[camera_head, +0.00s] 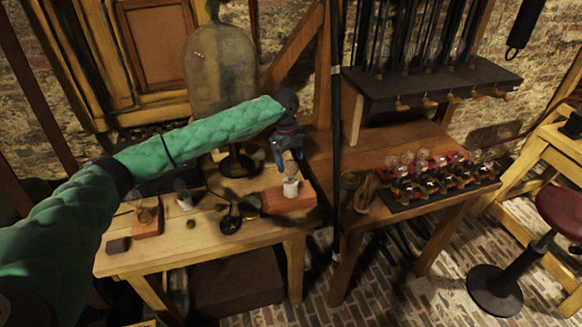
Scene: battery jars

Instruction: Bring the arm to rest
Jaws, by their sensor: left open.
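My left arm (190,140) in a green padded sleeve reaches in from the left, across the workbench. My left gripper (288,158) is at its end, pointing down, open, with bluish fingers. It hangs above a white cup-like piece (291,187) on a reddish block (286,203) at the bench's right side. I cannot tell how far it is above the piece; nothing shows clearly between its fingers. My right gripper is not in view.
The wooden bench (160,256) holds small blocks, dark discs and a large glass bell jar (220,65). A dark upright post (335,120) stands at its right. A second table has a tray of glass jars (420,202) beneath a dark shelf (430,85). A stool (562,212) stands far right.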

